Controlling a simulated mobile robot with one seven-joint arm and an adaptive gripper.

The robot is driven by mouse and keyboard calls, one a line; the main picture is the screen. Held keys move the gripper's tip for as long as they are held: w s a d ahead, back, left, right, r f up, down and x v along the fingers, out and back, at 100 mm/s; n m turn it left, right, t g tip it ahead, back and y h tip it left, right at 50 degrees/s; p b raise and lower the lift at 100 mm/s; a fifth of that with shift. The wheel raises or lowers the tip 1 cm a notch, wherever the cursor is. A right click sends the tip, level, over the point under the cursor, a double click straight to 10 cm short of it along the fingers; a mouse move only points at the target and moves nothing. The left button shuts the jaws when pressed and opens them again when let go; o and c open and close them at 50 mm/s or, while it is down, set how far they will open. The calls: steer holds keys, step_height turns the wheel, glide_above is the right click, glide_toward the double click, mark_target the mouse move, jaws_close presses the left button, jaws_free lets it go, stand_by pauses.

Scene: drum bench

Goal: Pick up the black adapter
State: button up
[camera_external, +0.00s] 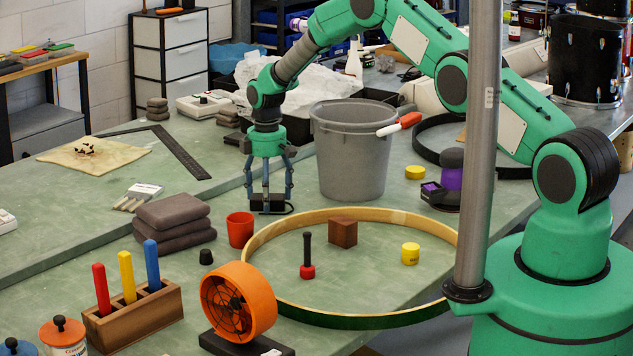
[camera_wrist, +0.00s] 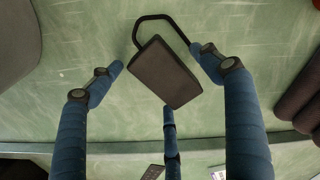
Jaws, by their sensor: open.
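The black adapter (camera_wrist: 166,73) is a flat dark block with a black cable looped at one end. In the wrist view it lies on the green bench between my gripper's blue fingers. My gripper (camera_external: 268,196) is open and points straight down over the adapter, which shows low between the fingers in the external view (camera_external: 270,208). In the wrist view the finger on the right is close to the cable loop, and the finger on the left is apart from the block. I cannot tell whether any finger touches it.
A grey bucket (camera_external: 351,150) stands just right of my gripper. A red cup (camera_external: 240,229) and a wooden hoop (camera_external: 262,238) are close in front. Folded grey cloths (camera_external: 172,221) lie to the left. The bench (camera_external: 216,186) is clear just left of my gripper.

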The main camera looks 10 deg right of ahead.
steer(key=shift+f, duration=0.15)
stand_by(0.5)
steer(key=c, duration=1.1)
steer(key=shift+s+f, duration=0.1)
steer(key=shift+f, duration=0.05)
steer(key=c, duration=0.4)
steer(key=shift+c, duration=0.3)
